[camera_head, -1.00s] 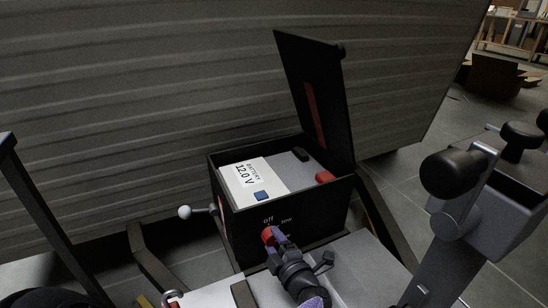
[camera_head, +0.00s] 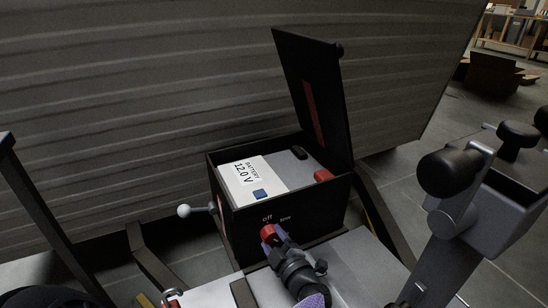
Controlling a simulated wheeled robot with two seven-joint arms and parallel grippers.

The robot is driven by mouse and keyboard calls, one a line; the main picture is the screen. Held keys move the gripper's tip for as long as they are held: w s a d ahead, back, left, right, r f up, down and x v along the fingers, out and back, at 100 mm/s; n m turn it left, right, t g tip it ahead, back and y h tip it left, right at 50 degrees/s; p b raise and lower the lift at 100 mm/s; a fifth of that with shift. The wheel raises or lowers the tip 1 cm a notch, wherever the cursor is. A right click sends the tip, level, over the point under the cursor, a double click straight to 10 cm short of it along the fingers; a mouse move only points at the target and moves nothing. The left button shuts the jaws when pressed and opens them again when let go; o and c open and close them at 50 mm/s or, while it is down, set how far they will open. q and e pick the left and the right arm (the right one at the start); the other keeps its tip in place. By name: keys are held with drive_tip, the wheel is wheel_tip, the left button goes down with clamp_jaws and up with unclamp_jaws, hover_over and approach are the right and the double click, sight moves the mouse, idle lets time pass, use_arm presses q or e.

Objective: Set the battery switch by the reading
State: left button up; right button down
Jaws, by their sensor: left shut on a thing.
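The black battery box (camera_head: 250,228) stands with its lid (camera_head: 318,105) raised. Inside lies a grey battery with a white label (camera_head: 247,177) reading "BATTERY 12.0 V". The red switch (camera_head: 267,233) is on the box's front face. The word "off" is printed above it, with a smaller word to the right that I cannot read. My left gripper (camera_head: 274,237) reaches up from below and is shut on the red switch. Its fingers hide part of the switch, so its exact setting is unclear. My right gripper is out of view.
A white ball-ended lever (camera_head: 184,211) sticks out left of the box. A grey post with a black knob (camera_head: 447,174) stands at the right. The ribbed camper wall (camera_head: 130,120) rises behind.

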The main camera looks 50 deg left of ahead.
use_arm(q)
drive_tip(key=o, duration=1.3)
drive_tip(key=shift+d, duration=0.1)
drive_tip(key=p+v, duration=0.2)
drive_tip(key=v, duration=0.7)
drive_tip(key=shift+s+d+f, duration=0.1)
drive_tip(key=shift+d, duration=0.25)
